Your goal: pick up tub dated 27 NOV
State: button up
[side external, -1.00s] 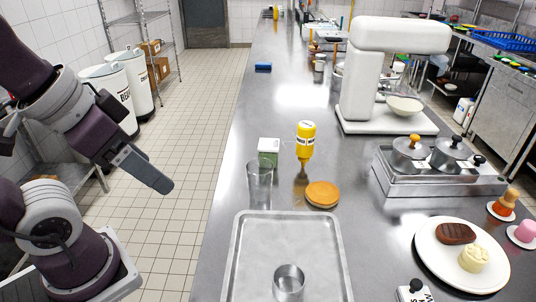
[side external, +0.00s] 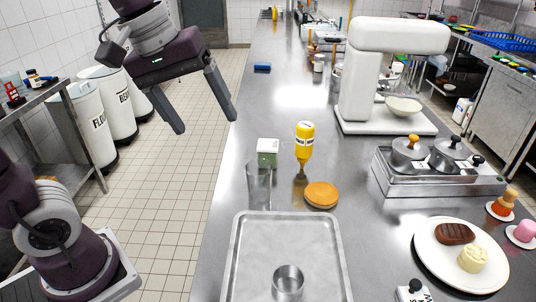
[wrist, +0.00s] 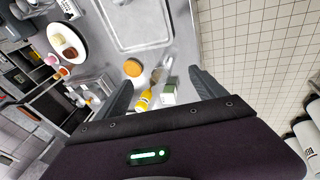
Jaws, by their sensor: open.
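A small square tub (side external: 267,152) with a pale top and green sides stands on the steel counter. It also shows in the wrist view (wrist: 168,95), between my fingers in the picture. No date is readable on it, so I cannot tell whether it is the 27 NOV tub. My gripper (side external: 205,122) is open and empty, raised near the counter's left edge, up and left of the tub in the side view. Its two fingers also frame the wrist view (wrist: 160,80). It is apart from everything on the counter.
A clear glass (side external: 259,187) stands just in front of the tub. A yellow bottle (side external: 304,142) stands to its right, with an orange disc (side external: 321,194) nearby. The counter behind the tub is mostly clear.

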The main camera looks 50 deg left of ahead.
jog(key=w+a+f+n+g, duration=0.1)
jog(key=w+a+f+n, duration=0.1)
jog(key=w+n, duration=0.35)
jog(key=w+a+f+n+g, duration=0.1)
jog(key=w+a+f+n, duration=0.15)
jog(key=w, duration=0.55)
jog(key=n+g+y, duration=0.1)
jog(key=n+g, duration=0.1)
jog(key=n, duration=0.8)
send_over(268, 153)
jog(key=w+a, duration=0.1)
jog(key=a, duration=0.2)
jog(key=f, duration=1.3)
jog(key=shift+w+d+f, duration=0.15)
jog(key=shift+d+f, duration=0.1)
jog(key=shift+f, duration=0.05)
jog(key=f, duration=0.8)
jog(key=shift+w+d+f, duration=0.1)
jog(key=shift+w+d, duration=0.1)
jog(key=shift+w, duration=0.1)
jog(key=c, duration=1.6)
